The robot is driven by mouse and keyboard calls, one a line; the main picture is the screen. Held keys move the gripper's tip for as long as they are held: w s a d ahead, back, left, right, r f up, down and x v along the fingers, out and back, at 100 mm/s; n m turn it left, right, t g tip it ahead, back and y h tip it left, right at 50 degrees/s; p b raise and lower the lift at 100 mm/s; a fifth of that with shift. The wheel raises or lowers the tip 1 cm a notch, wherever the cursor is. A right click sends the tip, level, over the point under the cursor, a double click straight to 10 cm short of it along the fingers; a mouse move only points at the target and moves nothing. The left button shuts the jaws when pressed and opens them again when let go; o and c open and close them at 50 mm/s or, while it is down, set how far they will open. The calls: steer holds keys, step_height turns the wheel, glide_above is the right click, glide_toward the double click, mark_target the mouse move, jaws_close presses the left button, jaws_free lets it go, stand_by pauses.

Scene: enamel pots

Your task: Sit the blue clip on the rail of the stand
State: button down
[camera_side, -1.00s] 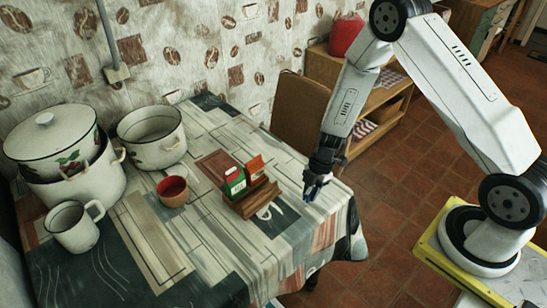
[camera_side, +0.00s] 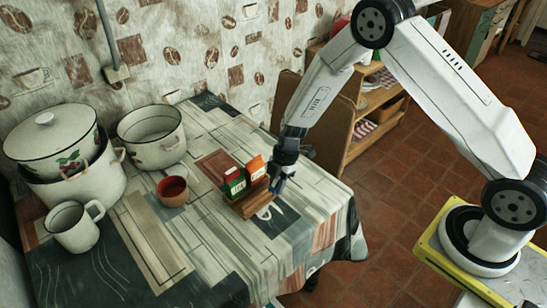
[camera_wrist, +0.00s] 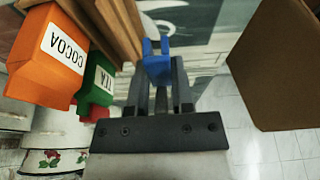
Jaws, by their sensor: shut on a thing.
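My gripper (camera_side: 283,173) is shut on the blue clip (camera_wrist: 158,68), which shows between the fingertips in the wrist view with its two prongs pointing away from my gripper. In the side view the clip (camera_side: 278,186) is small and partly hidden by the fingers. The wooden stand (camera_side: 247,207) sits on the table, close to the left of my gripper. In the wrist view the stand (camera_wrist: 122,28) lies just left of the clip. The clip looks held above the table beside the stand; I cannot tell whether it touches the rail.
An orange cocoa box (camera_wrist: 44,62) and a green tea box (camera_wrist: 98,88) stand at the stand. A red-brown bowl (camera_side: 172,192), a white mug (camera_side: 73,228) and enamel pots (camera_side: 152,137) are farther left. A brown chair (camera_side: 290,105) is behind the table edge.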

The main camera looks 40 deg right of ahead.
mark_target(251, 200)
steer(key=w+a+r, duration=0.1)
steer(key=a, duration=0.1)
steer(key=w+a+r, duration=0.1)
steer(key=a, duration=0.1)
steer(key=w+a+r, duration=0.1)
steer(key=a, duration=0.1)
steer(key=shift+w+a, duration=0.25)
steer(key=shift+w, duration=0.15)
steer(key=shift+f, duration=0.25)
steer(key=shift+f, duration=2)
steer(key=shift+f, duration=1.2)
steer(key=shift+c, duration=2.1)
jaws_free()
